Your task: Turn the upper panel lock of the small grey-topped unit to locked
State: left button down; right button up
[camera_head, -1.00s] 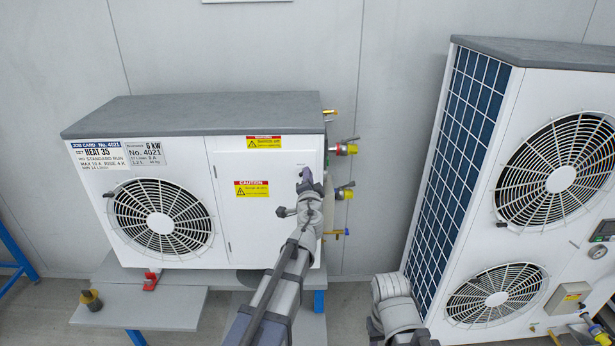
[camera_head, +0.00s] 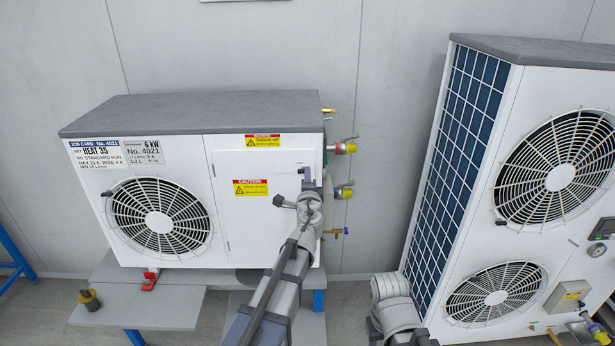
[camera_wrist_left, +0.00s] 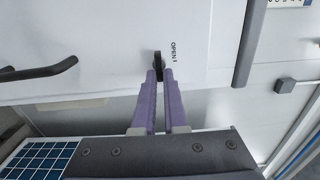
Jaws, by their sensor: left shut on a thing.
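The small grey-topped unit (camera_head: 190,110) is white, with a round fan grille at its left and a plain panel (camera_head: 240,218) at its right. My left gripper (camera_head: 307,178) is at the upper right of that panel. In the left wrist view its purple fingers (camera_wrist_left: 160,76) are shut on the black upper panel lock (camera_wrist_left: 158,60). The printed word OPEN stands beside the lock. The fingertips cover part of the lock, and its exact angle is hard to tell. My right gripper is not in view.
A taller white unit (camera_head: 520,120) with a blue-grey grid side stands to the right. In the left wrist view a dark bar handle (camera_wrist_left: 40,70) juts out at the left.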

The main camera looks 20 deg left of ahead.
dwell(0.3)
pick_arm(q)
jog(key=c, duration=1)
grip_release()
jog(key=shift+o, duration=0.2)
jog(key=v, duration=0.7)
jog(key=shift+s, duration=0.4)
jog(key=shift+d, duration=0.15)
